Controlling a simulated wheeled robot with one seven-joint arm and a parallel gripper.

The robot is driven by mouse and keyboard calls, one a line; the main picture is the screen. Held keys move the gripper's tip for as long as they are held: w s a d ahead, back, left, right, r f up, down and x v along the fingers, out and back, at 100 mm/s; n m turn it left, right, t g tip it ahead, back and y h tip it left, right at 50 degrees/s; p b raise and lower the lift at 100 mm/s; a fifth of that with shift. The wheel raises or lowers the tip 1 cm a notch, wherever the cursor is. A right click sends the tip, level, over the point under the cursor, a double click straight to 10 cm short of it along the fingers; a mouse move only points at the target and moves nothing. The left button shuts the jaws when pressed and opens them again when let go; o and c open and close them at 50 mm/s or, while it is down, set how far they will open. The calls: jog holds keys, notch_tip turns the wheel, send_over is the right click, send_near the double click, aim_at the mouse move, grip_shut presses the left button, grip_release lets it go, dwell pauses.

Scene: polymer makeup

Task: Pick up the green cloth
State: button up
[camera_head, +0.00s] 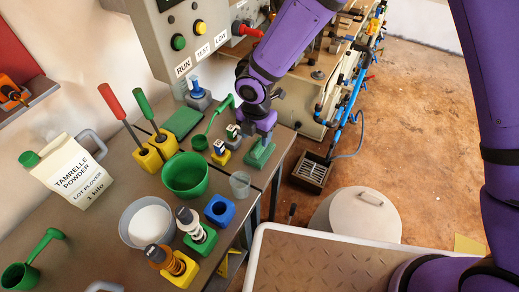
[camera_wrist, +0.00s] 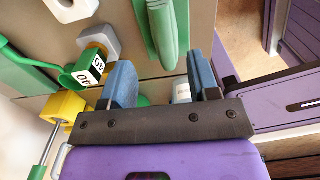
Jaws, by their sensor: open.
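The green cloth (camera_head: 259,156) appears as a folded piece on the grey bench, near its right edge. In the wrist view the cloth (camera_wrist: 167,28) lies ahead of the fingers, its near end in line with the gap between them. My gripper (camera_head: 262,137) points down just above and behind the cloth in the head view. Its two blue fingers stand apart in the wrist view (camera_wrist: 160,74), with nothing gripped. I cannot tell the exact height left between fingertips and cloth.
A labelled block (camera_wrist: 88,68) stands left of the fingers. A green ladle (camera_head: 206,136), a clear cup (camera_head: 240,184) and a green bowl (camera_head: 186,175) are close by on the bench. A control box (camera_head: 185,35) stands behind. Floor lies open beyond the right edge.

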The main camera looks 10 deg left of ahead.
aim_at(260, 143)
jog(key=f, duration=0.4)
jog(key=shift+w+d+f, duration=0.15)
jog(key=shift+d+f, duration=0.25)
jog(key=shift+c, duration=0.2)
jog(key=c, duration=1)
